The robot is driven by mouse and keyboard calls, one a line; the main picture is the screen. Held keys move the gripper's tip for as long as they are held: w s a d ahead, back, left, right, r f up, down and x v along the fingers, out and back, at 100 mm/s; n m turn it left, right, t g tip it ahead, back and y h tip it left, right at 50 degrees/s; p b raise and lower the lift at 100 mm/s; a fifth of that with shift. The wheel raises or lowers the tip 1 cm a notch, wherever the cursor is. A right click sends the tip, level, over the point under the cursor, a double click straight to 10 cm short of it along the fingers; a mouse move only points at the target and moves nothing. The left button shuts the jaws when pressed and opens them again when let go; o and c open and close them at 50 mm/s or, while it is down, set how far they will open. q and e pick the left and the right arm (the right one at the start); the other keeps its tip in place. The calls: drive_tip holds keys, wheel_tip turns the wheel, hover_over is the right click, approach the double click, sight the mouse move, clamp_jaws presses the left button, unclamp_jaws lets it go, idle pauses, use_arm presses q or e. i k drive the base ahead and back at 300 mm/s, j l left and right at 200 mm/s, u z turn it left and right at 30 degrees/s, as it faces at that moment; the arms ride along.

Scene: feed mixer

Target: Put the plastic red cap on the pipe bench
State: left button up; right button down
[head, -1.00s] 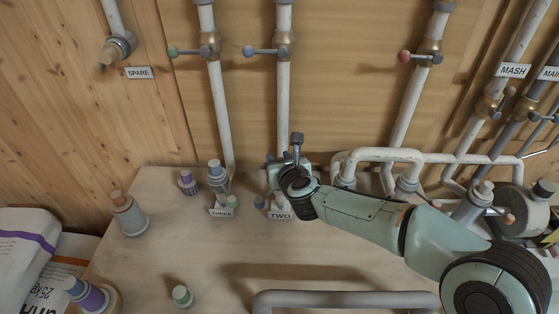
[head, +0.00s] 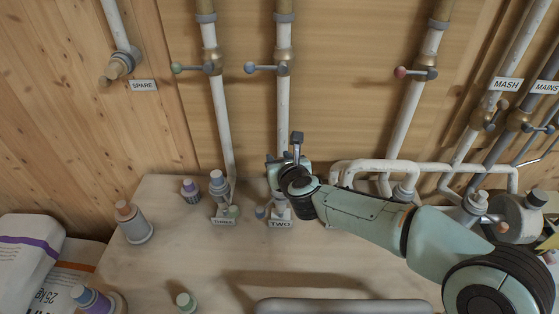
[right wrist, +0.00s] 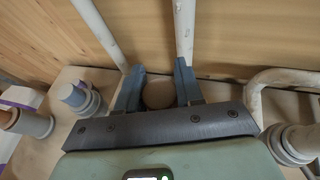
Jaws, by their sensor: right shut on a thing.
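The pale wooden pipe bench (head: 180,255) fills the lower part of the head view. My right gripper (head: 288,165) is over the fitting at the TWO label (head: 280,224), fingers pointing toward the wall. In the right wrist view the fingers (right wrist: 157,92) are shut on a round tan-brown thing (right wrist: 158,95). I cannot tell whether this is the red cap; the head view hides it behind the gripper. An orange-brown cap (head: 122,206) sits on a grey stub (head: 134,226) at the bench's left. My left gripper is not in view.
Capped stubs stand near the THREE label (head: 223,221), with small green (head: 234,211) and blue (head: 260,212) pieces close by. White bent pipes (head: 400,168) stand to the right of my gripper. The bench's middle is fairly clear.

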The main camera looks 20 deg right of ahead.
sight(252, 248)
drive_tip(key=j+z, duration=0.2)
drive_tip(key=j, duration=0.45)
drive_tip(key=k+j+z, duration=0.2)
drive_tip(key=j, duration=0.4)
drive_tip(key=i, duration=0.05)
